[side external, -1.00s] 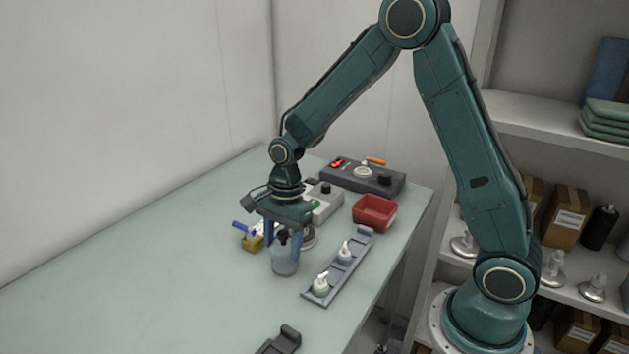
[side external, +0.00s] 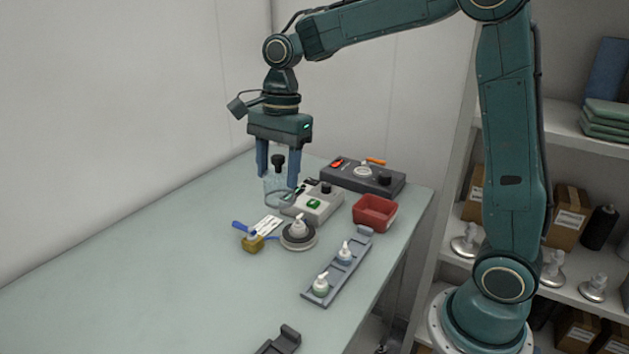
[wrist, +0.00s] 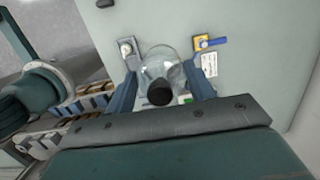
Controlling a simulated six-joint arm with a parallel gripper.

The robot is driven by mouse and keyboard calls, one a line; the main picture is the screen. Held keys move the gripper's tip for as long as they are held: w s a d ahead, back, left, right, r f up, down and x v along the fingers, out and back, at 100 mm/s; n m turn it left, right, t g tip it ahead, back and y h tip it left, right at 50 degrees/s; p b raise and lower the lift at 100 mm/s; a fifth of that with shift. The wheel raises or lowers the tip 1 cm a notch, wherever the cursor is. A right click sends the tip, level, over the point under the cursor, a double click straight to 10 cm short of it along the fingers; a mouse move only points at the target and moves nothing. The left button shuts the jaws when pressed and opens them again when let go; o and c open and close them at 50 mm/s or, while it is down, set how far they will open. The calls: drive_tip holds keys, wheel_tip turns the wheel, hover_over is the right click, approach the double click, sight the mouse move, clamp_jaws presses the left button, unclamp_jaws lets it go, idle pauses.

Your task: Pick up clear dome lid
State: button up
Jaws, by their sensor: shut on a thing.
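The clear dome lid (side external: 276,187) is a transparent dome with a black knob on top. My gripper (side external: 279,172) is shut on it, with one blue finger on each side, and holds it upright in the air above the table. In the wrist view the dome (wrist: 160,65) shows between the two fingers (wrist: 165,88), its black knob toward the camera. A white pump-topped cap (side external: 298,226) stands uncovered on a round dark base (side external: 299,240) below and to the right of the lid.
A yellow block with a blue-handled tool (side external: 252,241) and a white label lie left of the round base. A grey box with a green button (side external: 316,206), a dark control box (side external: 362,180), a red bin (side external: 374,212) and a grey rack (side external: 337,274) stand rightward. The left table is clear.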

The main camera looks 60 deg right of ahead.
drive_tip(key=shift+r, duration=0.85)
drive_tip(key=shift+w+d+f+n, duration=0.25)
drive_tip(key=shift+d+f+n, duration=0.15)
drive_tip(key=shift+d+f, duration=0.15)
drive_tip(key=w+d+f+n+g, duration=0.1)
drive_tip(key=w+d+f+n, duration=0.1)
drive_tip(key=d+f+n, duration=0.5)
drive_tip(key=shift+w+d+f+h, duration=0.15)
drive_tip(key=shift+d+f+h, duration=0.15)
drive_tip(key=shift+d+f, duration=0.7)
drive_tip(key=shift+a+f, duration=0.1)
drive_tip(key=shift+f, duration=0.05)
drive_tip(key=shift+f, duration=0.75)
drive_tip(key=shift+f, duration=0.2)
